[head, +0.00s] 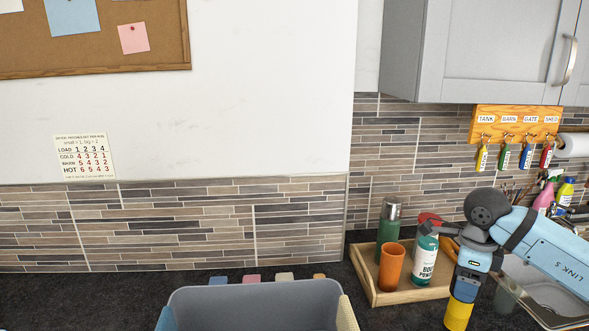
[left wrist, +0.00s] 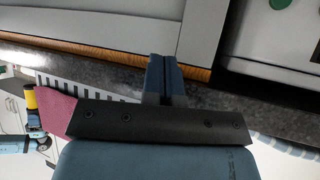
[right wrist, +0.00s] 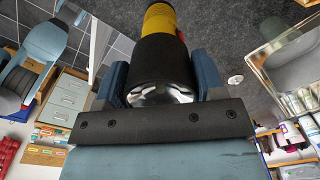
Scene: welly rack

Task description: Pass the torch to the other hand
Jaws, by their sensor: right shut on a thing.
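The torch has a yellow body (head: 459,314) and a black head with a shiny lens end. My right gripper (head: 465,284) is shut on it, and the torch hangs down from the fingers over the dark worktop. In the right wrist view the torch (right wrist: 165,68) sits between the two blue fingers (right wrist: 162,85), lens end towards the camera. My left gripper (left wrist: 165,75) has its fingers together with nothing between them; it is outside the head view. In the left wrist view the torch (left wrist: 31,100) shows small at the left edge, apart from the left gripper.
A wooden tray (head: 412,293) holds a green flask (head: 389,230), an orange cup (head: 391,267) and a teal bottle (head: 425,258). A grey bin (head: 260,302) stands in front at centre. A sink (head: 548,297) lies right of the torch. Key tags hang from a wooden rack (head: 515,124).

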